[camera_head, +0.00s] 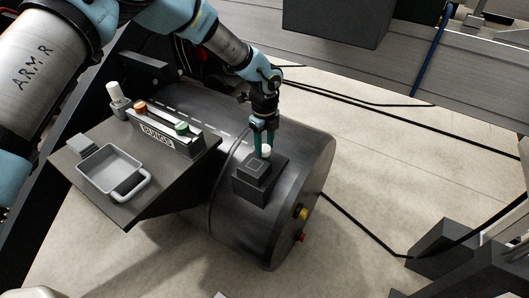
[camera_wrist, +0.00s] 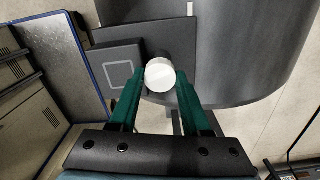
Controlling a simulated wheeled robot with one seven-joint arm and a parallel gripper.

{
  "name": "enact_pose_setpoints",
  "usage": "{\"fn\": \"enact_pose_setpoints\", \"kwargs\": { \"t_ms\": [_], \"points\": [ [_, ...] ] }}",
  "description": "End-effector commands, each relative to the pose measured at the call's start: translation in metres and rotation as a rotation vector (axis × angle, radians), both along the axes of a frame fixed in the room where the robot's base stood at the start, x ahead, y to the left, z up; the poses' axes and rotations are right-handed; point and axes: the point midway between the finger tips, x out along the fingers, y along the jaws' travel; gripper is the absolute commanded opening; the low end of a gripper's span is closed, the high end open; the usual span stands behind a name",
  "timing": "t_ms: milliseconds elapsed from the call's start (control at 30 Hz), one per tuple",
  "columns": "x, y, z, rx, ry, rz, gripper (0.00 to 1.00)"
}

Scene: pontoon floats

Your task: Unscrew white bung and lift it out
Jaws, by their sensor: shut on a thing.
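The white bung (camera_head: 266,151) is a small round white cap at the dark block (camera_head: 256,180) on top of the dark grey drum-shaped float (camera_head: 300,165). In the wrist view the bung (camera_wrist: 160,75) shows its round white top between the green fingertips. My gripper (camera_head: 264,147) points down from above and is shut on the bung; it also shows in the wrist view (camera_wrist: 160,82). The bung's lower part is hidden, so I cannot tell whether it is still seated.
A dark shelf left of the block holds a grey tray with a handle (camera_head: 110,171), a rack labelled BUNGS (camera_head: 160,133) with orange and green bungs, and a white-topped item (camera_head: 115,95). Yellow (camera_head: 300,212) and red (camera_head: 302,237) fittings sit on the float's end. Black cables cross the floor.

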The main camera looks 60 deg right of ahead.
Motion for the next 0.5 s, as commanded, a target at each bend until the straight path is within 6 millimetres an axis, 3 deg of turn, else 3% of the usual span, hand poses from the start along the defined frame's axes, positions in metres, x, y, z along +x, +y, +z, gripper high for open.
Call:
{"fn": "enact_pose_setpoints", "kwargs": {
  "t_ms": [300, 500],
  "points": [
    [0.0001, -0.0006, -0.0016, -0.003, -0.002, 0.544, 0.0],
    [-0.0002, -0.0006, 0.0005, -0.002, 0.0, 0.724, 0.0]
  ]
}}
